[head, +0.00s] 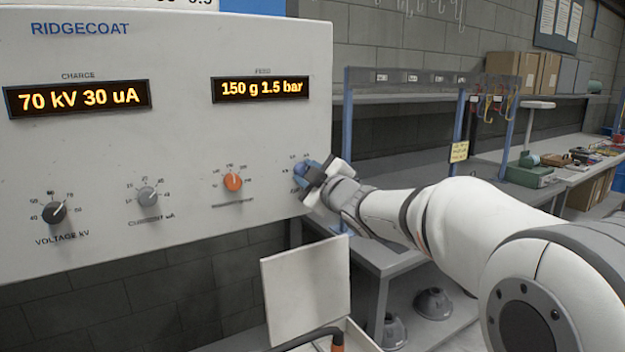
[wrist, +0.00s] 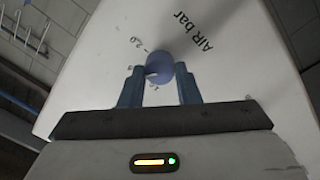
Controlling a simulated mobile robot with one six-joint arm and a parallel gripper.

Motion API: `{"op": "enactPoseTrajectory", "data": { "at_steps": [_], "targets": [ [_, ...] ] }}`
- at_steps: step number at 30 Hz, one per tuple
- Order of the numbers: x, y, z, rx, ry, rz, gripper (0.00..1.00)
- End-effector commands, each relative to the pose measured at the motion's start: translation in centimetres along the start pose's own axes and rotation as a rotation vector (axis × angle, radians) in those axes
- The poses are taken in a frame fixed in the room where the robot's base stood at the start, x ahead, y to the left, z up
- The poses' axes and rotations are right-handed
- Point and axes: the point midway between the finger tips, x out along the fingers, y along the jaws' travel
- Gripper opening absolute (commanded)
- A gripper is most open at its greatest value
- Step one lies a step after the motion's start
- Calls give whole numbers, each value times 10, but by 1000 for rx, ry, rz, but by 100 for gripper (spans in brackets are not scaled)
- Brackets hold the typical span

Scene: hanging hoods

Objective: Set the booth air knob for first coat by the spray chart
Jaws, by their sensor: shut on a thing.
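The booth air knob (wrist: 159,66) is a round blue knob on the white RIDGECOAT control panel (head: 190,150). In the wrist view it sits between the two blue fingers of my gripper (wrist: 160,84), beside the printing "AIR bar" and a mark of 2.0. My gripper (head: 312,178) is shut on it at the panel's right edge and hides most of it in the head view. The knob's pointer cannot be read. The feed display (head: 260,88) reads 150 g 1.5 bar. The charge display (head: 77,97) reads 70 kV 30 uA.
Voltage (head: 54,212), current (head: 147,196) and orange (head: 233,182) knobs sit left of my gripper. An open white box lid (head: 306,290) stands below the panel. A shelved bench (head: 400,262) is at right. A cut-off sign (head: 130,4) shows above the panel.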

Motion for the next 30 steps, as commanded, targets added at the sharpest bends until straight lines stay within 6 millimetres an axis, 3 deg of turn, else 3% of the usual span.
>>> {"op": "enactPoseTrajectory", "data": {
  "at_steps": [13,14,21,30],
  "targets": [
    [0,5,-4,-8,8,8,7],
    [0,5,-4,-8,8,8,32],
    [0,2,-3,-7,5,4,51],
    [-4,1,-2,-8,3,2,51]
  ]
}}
